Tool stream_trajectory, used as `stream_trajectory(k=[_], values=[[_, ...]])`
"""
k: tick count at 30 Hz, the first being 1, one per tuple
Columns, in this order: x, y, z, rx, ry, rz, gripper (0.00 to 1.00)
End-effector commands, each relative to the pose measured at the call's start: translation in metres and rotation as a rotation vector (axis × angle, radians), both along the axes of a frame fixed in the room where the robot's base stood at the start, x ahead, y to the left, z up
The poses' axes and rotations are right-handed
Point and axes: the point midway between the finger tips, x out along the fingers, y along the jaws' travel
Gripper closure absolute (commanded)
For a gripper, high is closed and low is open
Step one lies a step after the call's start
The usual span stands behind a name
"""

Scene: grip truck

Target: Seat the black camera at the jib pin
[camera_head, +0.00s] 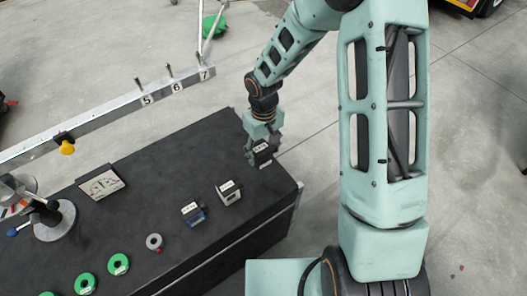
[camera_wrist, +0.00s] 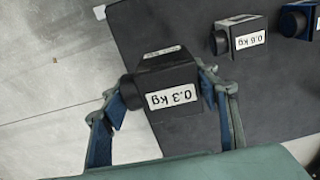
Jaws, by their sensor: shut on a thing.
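The black camera (camera_head: 263,157), a small dark box with a white label, is at the right end of the dark case top. In the wrist view the black camera (camera_wrist: 172,76) has a "0.3 kg" label that reads upside down. My gripper (camera_head: 260,146) is shut on it, one blue-padded finger on each side. I cannot tell whether it touches the case top. The jib bar (camera_head: 110,112) runs at the upper left, with upright pins by the numbers 5, 6 and 7. The pin at 7 (camera_head: 201,61) stands near the bar's right end.
A light grey camera (camera_head: 229,194) and a blue camera (camera_head: 193,215) stand on the case (camera_head: 240,240), left of my gripper. Green discs (camera_head: 118,264), a grey disc (camera_head: 154,242) and a picture plate (camera_head: 101,183) lie farther left. A yellow knob (camera_head: 67,148) hangs at the bar.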

Motion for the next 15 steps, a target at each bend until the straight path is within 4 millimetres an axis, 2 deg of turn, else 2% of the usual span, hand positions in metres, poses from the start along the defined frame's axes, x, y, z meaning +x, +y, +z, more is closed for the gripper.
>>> stream_trajectory(k=[15], values=[[0.0, 0.0, 0.034, 0.001, -0.001, 0.0, 0.62]])
